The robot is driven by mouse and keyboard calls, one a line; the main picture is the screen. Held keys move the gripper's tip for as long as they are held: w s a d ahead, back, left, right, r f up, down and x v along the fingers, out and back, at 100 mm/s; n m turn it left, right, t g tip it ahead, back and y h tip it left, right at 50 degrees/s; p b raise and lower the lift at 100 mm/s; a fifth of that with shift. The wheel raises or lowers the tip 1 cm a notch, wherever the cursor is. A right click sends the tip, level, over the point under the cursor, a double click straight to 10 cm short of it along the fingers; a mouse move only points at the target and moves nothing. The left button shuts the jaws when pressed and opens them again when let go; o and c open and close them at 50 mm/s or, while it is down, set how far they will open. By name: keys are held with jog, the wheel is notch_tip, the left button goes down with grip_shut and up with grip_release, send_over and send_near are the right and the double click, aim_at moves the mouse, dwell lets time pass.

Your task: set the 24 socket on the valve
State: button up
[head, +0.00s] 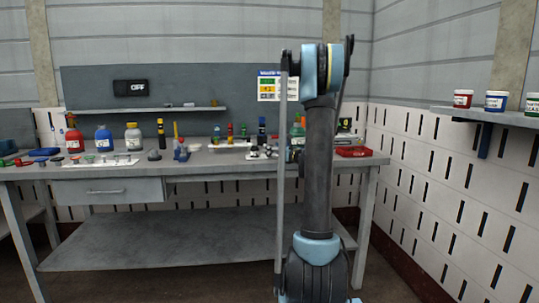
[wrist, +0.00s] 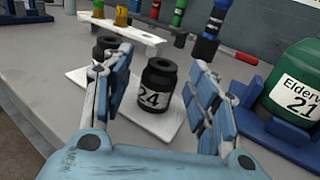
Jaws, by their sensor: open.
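The 24 socket (wrist: 159,76) is a black, stepped cylinder with a white label reading 24. It stands upright on a white board (wrist: 160,124) on the bench, in the middle of the wrist view. My gripper (wrist: 161,66) is open, with one finger on each side of the socket in the picture; I cannot tell whether either touches it. A second black socket (wrist: 104,47) stands behind the left finger, partly hidden, its label out of sight. In the head view my arm hides the gripper. I cannot pick out the valve with certainty in either view.
A green container (wrist: 296,85) labelled 21 sits in a blue holder (wrist: 284,138) close to the right finger. Behind the sockets are a white rack (wrist: 140,38) and a blue-and-black upright piece (wrist: 208,38). Bottles and a red tray (head: 353,152) stand along the workbench (head: 215,160).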

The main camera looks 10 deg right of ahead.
jog(key=shift+x, duration=1.5)
jog(key=shift+d, duration=0.1)
jog(key=c, duration=1.2)
jog(key=shift+c, duration=0.2)
